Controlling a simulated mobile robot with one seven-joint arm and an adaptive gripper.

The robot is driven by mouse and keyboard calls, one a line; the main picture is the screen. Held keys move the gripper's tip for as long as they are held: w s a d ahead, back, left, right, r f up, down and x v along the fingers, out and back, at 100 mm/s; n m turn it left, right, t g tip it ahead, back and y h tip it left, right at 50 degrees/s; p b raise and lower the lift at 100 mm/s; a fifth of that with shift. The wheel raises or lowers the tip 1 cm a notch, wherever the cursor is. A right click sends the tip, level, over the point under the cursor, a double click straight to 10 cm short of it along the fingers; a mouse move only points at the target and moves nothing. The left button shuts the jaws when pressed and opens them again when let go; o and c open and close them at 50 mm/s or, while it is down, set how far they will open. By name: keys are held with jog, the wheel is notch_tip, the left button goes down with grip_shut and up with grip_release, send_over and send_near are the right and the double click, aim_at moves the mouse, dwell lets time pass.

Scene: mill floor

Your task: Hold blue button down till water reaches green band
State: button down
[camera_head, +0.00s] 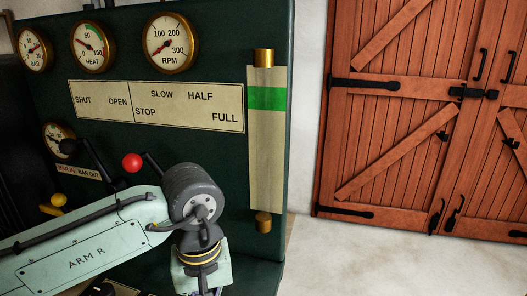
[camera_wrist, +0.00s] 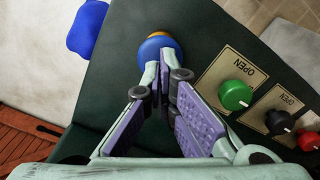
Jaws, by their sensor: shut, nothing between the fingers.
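The blue button (camera_wrist: 157,47), round with an orange-yellow part behind it, shows at the top of the wrist view. My gripper (camera_wrist: 160,68) is shut and empty, its fingertips at the near side of the button and overlapping it. I cannot tell whether they touch it or whether it is pressed in. In the head view the tall pale gauge (camera_head: 266,150) stands at the panel's right edge between brass ends. Its green band (camera_head: 266,98) lies near the top. I can make out no water level in it. The button and fingertips are hidden in the head view.
A green knob (camera_wrist: 234,95), a black knob (camera_wrist: 279,122) and a red knob (camera_wrist: 309,140) sit right of my fingers. A blue object (camera_wrist: 87,27) is at upper left. Dials and a red-balled lever (camera_head: 132,162) are on the dark panel. Floor by the wooden doors (camera_head: 415,110) is clear.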

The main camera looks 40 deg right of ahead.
jog(key=shift+f, duration=0.2)
dwell(0.6)
jog(key=shift+f+b, duration=0.95)
jog(key=shift+f, duration=0.45)
dwell(5.8)
